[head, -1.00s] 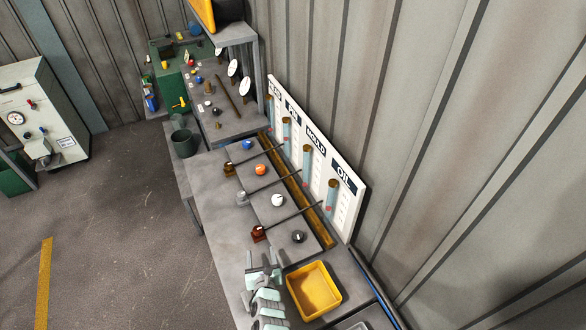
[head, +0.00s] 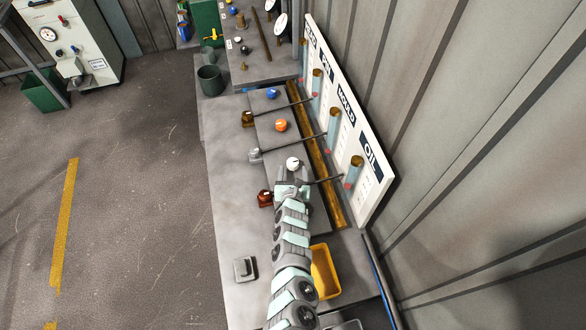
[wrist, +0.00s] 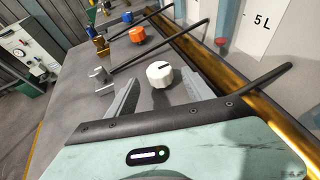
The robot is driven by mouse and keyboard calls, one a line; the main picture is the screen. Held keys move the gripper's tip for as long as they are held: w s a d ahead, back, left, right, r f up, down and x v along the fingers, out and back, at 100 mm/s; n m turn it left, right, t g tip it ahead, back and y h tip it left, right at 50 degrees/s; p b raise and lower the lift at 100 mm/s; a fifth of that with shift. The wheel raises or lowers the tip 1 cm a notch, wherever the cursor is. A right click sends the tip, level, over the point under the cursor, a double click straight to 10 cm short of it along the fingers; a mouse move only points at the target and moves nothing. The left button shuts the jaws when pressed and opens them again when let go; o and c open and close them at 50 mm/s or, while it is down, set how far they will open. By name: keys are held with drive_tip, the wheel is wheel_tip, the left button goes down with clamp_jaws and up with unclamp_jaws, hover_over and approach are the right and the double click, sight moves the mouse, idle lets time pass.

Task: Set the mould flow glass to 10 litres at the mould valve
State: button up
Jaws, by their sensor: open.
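The white knob (head: 292,163), third in the row on the bench panel, is in line with the glass (head: 333,128) by the MOULD label (head: 346,105). My gripper (head: 291,176) is open at the white knob. In the wrist view the knob (wrist: 160,74) shows between and just beyond the open fingers (wrist: 161,88), with no clear contact. A dark mark runs across its top. A red float (wrist: 220,41) shows low in a glass, near a "5 L" mark (wrist: 262,22). The exact flow reading cannot be told.
The orange knob (head: 281,125) and blue knob (head: 272,94) lie farther along the row. Thin rods and the brown fitting (head: 265,198) are close to my gripper. A yellow tray (head: 326,272) is beside my arm. The bench's left side is mostly clear.

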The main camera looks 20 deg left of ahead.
sight(293, 167)
drive_tip(key=b+x, duration=0.3)
drive_tip(key=shift+w+a+f, duration=0.1)
drive_tip(key=shift+w+f, duration=0.05)
drive_tip(key=shift+f, duration=0.1)
drive_tip(key=shift+w+a+b, duration=0.35)
drive_tip(key=shift+w+b, duration=0.45)
drive_tip(key=shift+b, duration=0.15)
drive_tip(key=shift+c, duration=0.6)
clamp_jaws()
